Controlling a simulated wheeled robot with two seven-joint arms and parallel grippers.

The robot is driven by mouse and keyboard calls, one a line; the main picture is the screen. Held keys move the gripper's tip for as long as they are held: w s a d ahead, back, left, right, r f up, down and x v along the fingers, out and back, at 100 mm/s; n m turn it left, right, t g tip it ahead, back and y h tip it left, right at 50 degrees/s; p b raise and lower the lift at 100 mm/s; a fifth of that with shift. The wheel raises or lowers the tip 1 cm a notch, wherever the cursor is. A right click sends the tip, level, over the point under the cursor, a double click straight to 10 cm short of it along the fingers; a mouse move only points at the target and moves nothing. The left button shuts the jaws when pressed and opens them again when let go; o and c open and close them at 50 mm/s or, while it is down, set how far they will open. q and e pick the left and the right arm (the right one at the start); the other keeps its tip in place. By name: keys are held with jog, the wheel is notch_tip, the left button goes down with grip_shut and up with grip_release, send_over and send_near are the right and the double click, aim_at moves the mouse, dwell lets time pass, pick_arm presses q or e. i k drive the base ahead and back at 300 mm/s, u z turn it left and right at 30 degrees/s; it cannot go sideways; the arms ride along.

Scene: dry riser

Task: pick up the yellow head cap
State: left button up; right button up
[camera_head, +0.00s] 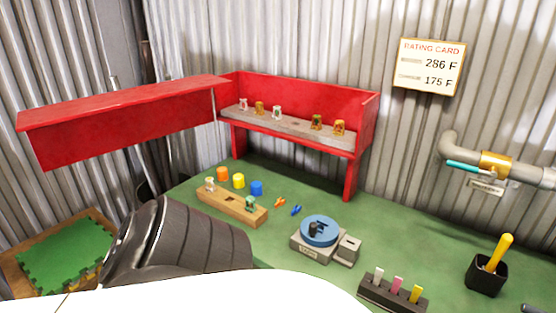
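The yellow head cap (238,180) stands on the green bench top (330,205), behind a wooden block (222,203). It is a small cup-like piece between an orange cap (222,174) on its left and a blue cap (256,188) on its right. Nothing visibly touches it. A dark ribbed link, apparently part of my own arm, fills the lower left in front of the wooden block. Neither of my grippers shows in the view.
A red rack (290,91) holds several small sprinkler-like pieces. A blue round fixture (319,231), small orange (280,202) and blue (296,210) pieces, a dark holder (378,291) and a black cup (485,279) stand on the bench. A red panel (125,120) overhangs left.

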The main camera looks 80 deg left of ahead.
aim_at(238, 179)
jog(key=u, duration=0.3)
jog(key=k, duration=1)
jog(key=u, duration=1.05)
jog(key=i, duration=0.3)
jog(key=u, duration=0.1)
